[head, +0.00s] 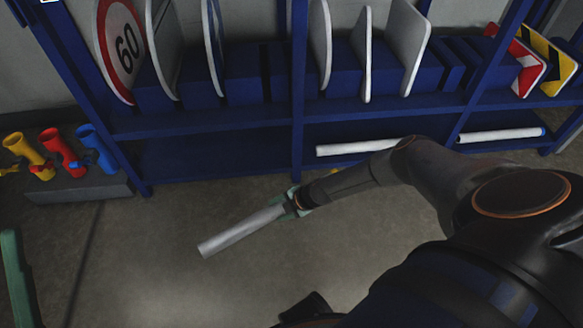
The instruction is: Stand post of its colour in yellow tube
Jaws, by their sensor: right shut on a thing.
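The yellow tube (27,155) stands tilted at the far left, open end up, beside a red tube (62,152) and a blue tube (96,148). My right gripper (292,203) is shut around a whitish post (238,232), far to the right of the tubes. The post slants, with its free end pointing down and left over the floor. A small yellow spot (334,172) shows behind my right arm; I cannot tell if it is the post's other end. My left gripper is not recognisable in this view.
The tubes stand at a low grey block (85,190). A blue rack (210,120) holds road signs. On its lower shelf lie a white post (345,149) and another white post with a blue end (500,135). A green bar (15,280) shows at the left edge. The floor between is clear.

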